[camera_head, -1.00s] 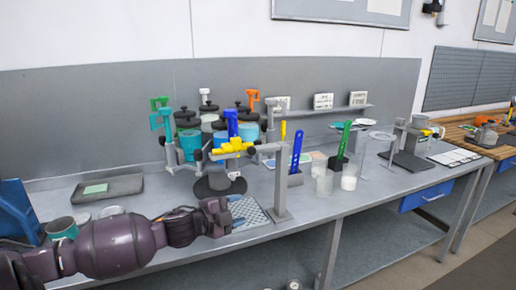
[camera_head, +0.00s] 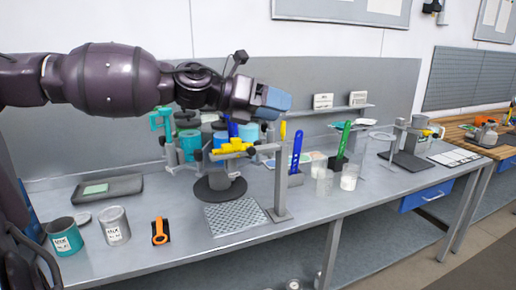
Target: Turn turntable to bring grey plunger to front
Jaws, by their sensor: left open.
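The turntable (camera_head: 207,190) stands on the bench, with a round dark base and a ring of clamps and drums above it. A yellow handle (camera_head: 230,147) faces the front and a teal handle (camera_head: 160,118) is at the left. A blue handle (camera_head: 232,128) shows partly below my arm. I cannot make out a grey plunger; my arm hides the rear handles and drum tops. My left gripper (camera_head: 272,101) is open, with blue fingertips, raised above the right side of the turntable drums; contact cannot be told. My right gripper is out of view.
A perforated grey mat (camera_head: 235,217) and an upright post (camera_head: 281,180) stand at the front right of the turntable. Cans (camera_head: 66,238), an orange tool (camera_head: 160,232) and a grey tray (camera_head: 110,189) lie left. Blue (camera_head: 295,150) and green (camera_head: 344,138) handles stand right.

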